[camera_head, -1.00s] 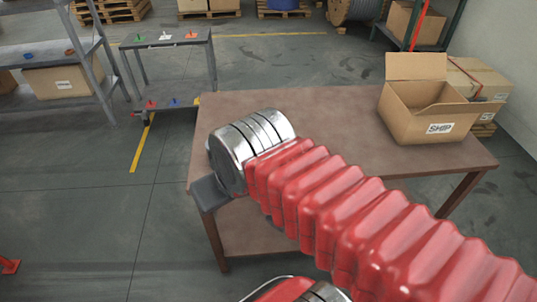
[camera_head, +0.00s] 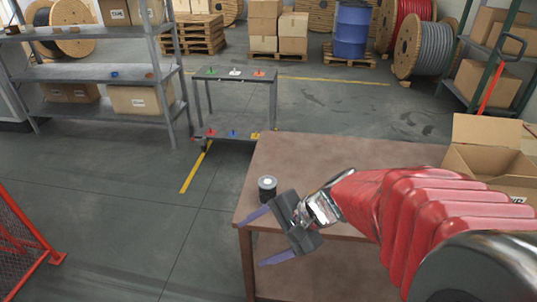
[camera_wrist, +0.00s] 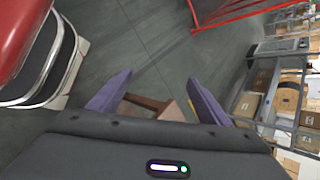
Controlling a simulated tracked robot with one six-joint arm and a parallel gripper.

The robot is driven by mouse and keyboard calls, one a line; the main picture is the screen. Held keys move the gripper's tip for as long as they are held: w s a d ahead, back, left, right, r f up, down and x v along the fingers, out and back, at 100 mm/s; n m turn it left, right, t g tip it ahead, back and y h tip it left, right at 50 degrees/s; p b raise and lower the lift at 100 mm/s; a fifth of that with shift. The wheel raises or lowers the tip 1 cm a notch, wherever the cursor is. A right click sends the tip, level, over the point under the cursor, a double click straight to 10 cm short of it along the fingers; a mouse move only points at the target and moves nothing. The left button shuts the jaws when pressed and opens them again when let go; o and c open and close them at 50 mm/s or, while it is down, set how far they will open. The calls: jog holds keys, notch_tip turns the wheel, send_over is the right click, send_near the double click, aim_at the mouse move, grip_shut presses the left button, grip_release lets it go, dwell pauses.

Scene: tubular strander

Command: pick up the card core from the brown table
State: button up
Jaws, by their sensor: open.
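The brown table (camera_head: 330,150) stands at centre right in the head view. Near its left edge stands a small upright black cylinder with a pale ring on top (camera_head: 267,189). It is the only small object I see on the table, and I cannot tell whether it is the card core. My gripper (camera_head: 249,245) is open and empty, its purple fingers pointing left past the table's left edge, below and in front of the cylinder in the picture. In the wrist view a brown table corner and leg (camera_wrist: 148,101) show between the fingers; the cylinder is not seen there.
An open cardboard box (camera_head: 480,160) sits at the table's right. A grey trolley (camera_head: 235,75) with small coloured pieces stands behind the table. Grey shelving (camera_head: 90,72) is at left, a red mesh fence (camera_head: 22,245) at lower left. The floor left of the table is clear.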

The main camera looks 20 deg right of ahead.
jog(key=w+d+f+m+t, duration=0.2)
jog(key=w+d+m+t, duration=0.1)
jog(key=d+m, duration=0.35)
jog(key=w+d+f+m+t, duration=0.3)
jog(key=d+m, duration=0.3)
jog(key=d, duration=0.1)
jog(key=s+d+f+m+t+h, duration=0.1)
jog(key=d+f+m+h, duration=0.1)
jog(key=d+m, duration=0.3)
jog(key=s+d+f+m+t+h, duration=0.1)
jog(key=d+f+m+h, duration=0.2)
jog(key=d, duration=0.7)
jog(key=shift+f+m+t+h, duration=0.35)
jog(key=shift+m+t+h, duration=0.05)
jog(key=shift+m+h, duration=0.5)
jog(key=shift+a, duration=0.1)
